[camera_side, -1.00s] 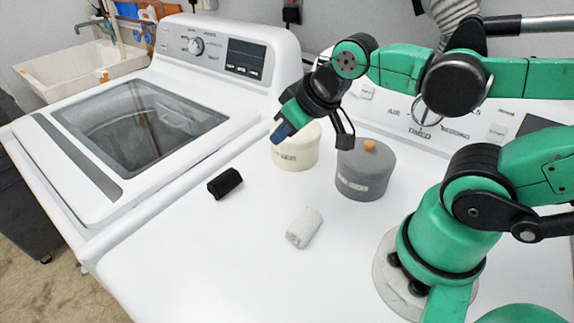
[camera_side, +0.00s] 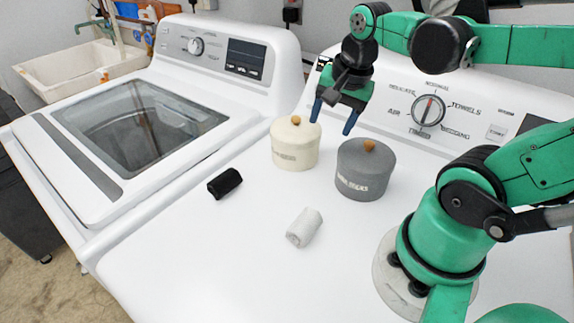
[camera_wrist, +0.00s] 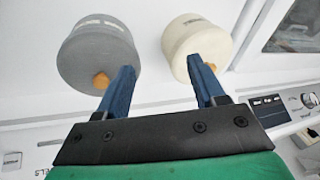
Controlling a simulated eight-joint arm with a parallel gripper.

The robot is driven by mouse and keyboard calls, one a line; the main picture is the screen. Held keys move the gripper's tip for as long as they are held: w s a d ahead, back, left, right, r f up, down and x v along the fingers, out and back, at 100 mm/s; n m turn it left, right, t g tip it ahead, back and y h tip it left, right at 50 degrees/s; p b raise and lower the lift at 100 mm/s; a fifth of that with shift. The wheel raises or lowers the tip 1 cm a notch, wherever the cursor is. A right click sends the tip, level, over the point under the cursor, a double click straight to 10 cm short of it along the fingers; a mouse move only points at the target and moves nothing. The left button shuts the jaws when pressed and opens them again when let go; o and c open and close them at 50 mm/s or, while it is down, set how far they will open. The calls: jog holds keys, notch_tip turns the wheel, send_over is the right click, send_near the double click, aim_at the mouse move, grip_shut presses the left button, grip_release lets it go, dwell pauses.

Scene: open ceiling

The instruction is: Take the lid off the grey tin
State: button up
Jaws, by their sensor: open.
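The grey tin (camera_side: 364,177) stands on the white dryer top with its lid on. The lid has an orange-brown knob (camera_side: 369,145). In the wrist view the grey tin (camera_wrist: 98,48) is at the upper left, its knob (camera_wrist: 101,80) beside the left finger. My gripper (camera_side: 332,118) is open and empty, with two blue fingers pointing down. It is above and between the grey tin and a cream tin (camera_side: 294,150). In the wrist view my gripper (camera_wrist: 163,72) has its right finger in front of the cream tin (camera_wrist: 192,35).
A rolled white cloth (camera_side: 304,227) and a black roll (camera_side: 224,183) lie on the dryer top (camera_side: 240,260) in front of the tins. The control panel (camera_side: 440,115) rises behind. The front part of the top is clear.

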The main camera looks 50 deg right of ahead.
aim_at(370, 143)
jog(key=s+d+m+g, duration=0.1)
jog(key=m, duration=0.2)
jog(key=s+d+m+g, duration=0.1)
jog(key=s+d+m, duration=0.1)
jog(key=m, duration=0.2)
jog(key=s+d+m, duration=0.1)
jog(key=m, duration=0.2)
jog(key=shift+s+d+r+m+g+y, duration=0.3)
jog(key=shift+m+g+y, duration=0.1)
jog(key=shift+s+d+m, duration=0.3)
jog(key=shift+s+m, duration=0.15)
jog(key=shift+m, duration=0.65)
jog(key=shift+f, duration=2.7)
grip_shut()
